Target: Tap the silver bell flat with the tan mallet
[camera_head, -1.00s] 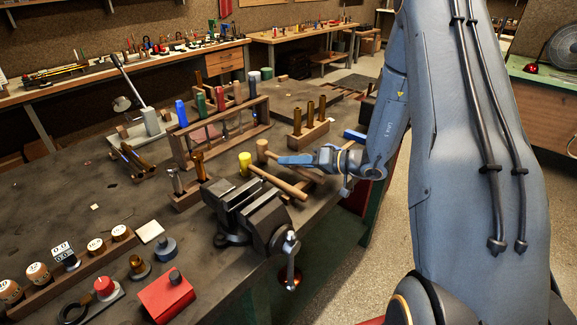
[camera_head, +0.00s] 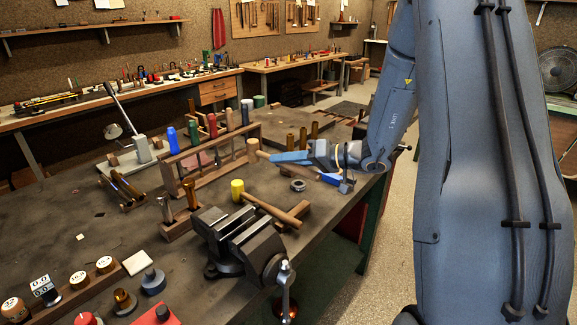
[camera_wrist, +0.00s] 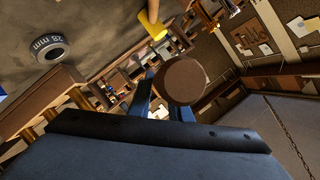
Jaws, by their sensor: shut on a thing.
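The tan mallet (camera_head: 253,146) is up off the bench, its head just left of my gripper (camera_head: 277,157). My gripper has blue fingers and is shut on the mallet, whose handle is partly hidden behind them. In the wrist view a round brown face, apparently the mallet head (camera_wrist: 180,82), shows large by the fingers (camera_wrist: 160,104). A yellow-headed mallet (camera_head: 237,189) lies below on a wooden rest. I cannot make out the silver bell in either view.
A bench vise (camera_head: 245,240) stands at the front edge, with a grey ring (camera_head: 298,185) behind it; the ring also shows in the wrist view (camera_wrist: 48,48). A tool rack (camera_head: 215,160) stands left of my gripper.

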